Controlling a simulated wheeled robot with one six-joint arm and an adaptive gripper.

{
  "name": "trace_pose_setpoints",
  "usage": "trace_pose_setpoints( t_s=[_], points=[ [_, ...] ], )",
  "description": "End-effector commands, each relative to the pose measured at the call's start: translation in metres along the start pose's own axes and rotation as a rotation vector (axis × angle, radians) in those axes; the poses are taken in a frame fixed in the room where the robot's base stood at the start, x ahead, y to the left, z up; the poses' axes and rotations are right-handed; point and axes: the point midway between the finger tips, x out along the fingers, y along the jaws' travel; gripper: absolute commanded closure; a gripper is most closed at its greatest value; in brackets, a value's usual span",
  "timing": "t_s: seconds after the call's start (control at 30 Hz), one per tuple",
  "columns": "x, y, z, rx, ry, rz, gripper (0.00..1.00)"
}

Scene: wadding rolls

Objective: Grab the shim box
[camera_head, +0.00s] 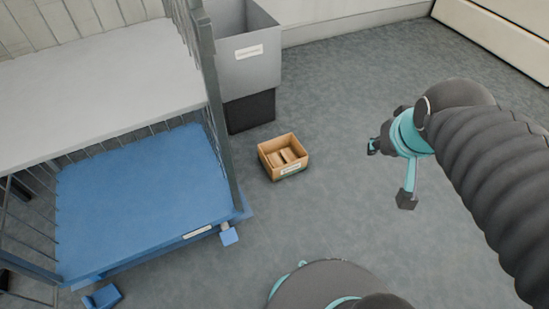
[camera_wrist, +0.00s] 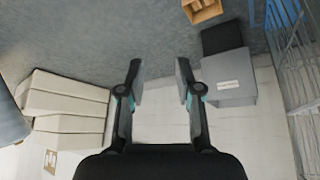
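The shim box is a small open brown box (camera_head: 284,171) with a pale label on its front and several wooden pieces inside. It sits on the grey floor, right of the blue-decked cart, in the head view. It also shows at the top edge of the wrist view, where the box (camera_wrist: 203,10) is partly cut off. My gripper (camera_head: 372,146) is above the floor to the right of the box, apart from it. In the wrist view my gripper (camera_wrist: 160,85) has its two fingers spread wide with nothing between them.
A cart with a blue lower deck (camera_head: 140,190) and a white upper shelf (camera_head: 100,85) stands at left. A grey labelled bin (camera_head: 245,60) on a black base (camera_head: 250,112) stands behind the box. Pale stacked rolls or boxes (camera_wrist: 65,105) lie by the wall. Floor right of the box is clear.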

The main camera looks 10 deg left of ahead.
Motion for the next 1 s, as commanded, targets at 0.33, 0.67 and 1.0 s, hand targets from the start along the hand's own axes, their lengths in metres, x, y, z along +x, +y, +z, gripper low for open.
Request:
trace_pose_setpoints(
  t_s=[0.33,0.67,1.0],
  points=[
    [0.123,-0.024,-0.079,-0.111,0.106,-0.018,0.66],
    [0.252,-0.069,-0.117,-0.217,0.219,-0.077,0.66],
    [0.389,-0.13,-0.107,-0.311,0.333,-0.177,0.66]
  ],
)
